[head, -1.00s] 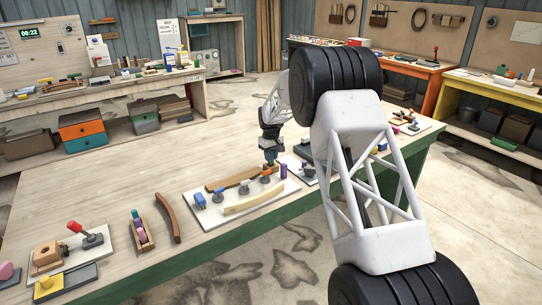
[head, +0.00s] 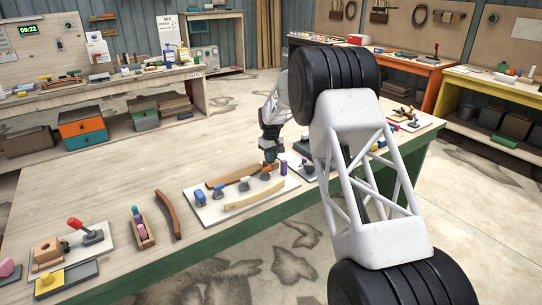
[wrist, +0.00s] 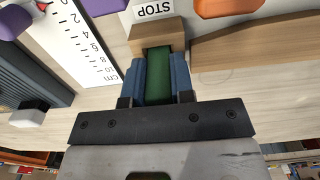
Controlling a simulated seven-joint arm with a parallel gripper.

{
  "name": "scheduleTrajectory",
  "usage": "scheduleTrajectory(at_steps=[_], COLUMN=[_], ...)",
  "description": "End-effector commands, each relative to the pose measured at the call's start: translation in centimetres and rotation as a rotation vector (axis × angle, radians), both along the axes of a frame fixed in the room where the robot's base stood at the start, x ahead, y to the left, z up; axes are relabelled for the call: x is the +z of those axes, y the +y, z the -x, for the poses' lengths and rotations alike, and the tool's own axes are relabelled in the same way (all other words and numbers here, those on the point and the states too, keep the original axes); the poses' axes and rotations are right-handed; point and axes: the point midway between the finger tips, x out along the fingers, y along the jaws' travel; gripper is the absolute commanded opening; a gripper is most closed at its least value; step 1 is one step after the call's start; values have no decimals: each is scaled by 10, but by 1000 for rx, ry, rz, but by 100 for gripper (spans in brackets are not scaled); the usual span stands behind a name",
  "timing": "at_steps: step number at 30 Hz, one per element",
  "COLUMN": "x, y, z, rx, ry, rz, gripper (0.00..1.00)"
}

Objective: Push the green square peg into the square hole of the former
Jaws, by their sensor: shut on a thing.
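My gripper (wrist: 159,62) is shut on the green square peg (wrist: 160,84), which sits between its two blue fingers in the wrist view. The peg's far end meets a wooden block (wrist: 150,34) in the picture; I cannot tell whether it has entered a hole. A white STOP label lies beyond the block. In the head view, my gripper (head: 270,157) is low over the back of the white board (head: 212,217), by the end of a brown curved strip (head: 230,178). This strip seems to be the former; its square hole is not visible. The peg is hardly visible there.
Orange-topped grey knobs (head: 265,174), a purple cylinder (head: 283,168), a blue block (head: 199,197) and a pale curved strip (head: 254,196) crowd the board. A ruler (wrist: 80,45) lies left in the wrist view. The bench's left middle (head: 90,180) is clear.

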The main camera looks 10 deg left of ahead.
Motion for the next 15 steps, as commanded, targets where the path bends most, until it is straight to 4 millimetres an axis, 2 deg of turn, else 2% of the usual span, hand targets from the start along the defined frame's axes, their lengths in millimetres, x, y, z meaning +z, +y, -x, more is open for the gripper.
scheduleTrajectory(at_steps=[15], x=[-9], y=[0], z=[0], rx=[0], ry=[0], rz=[0], gripper=[0])
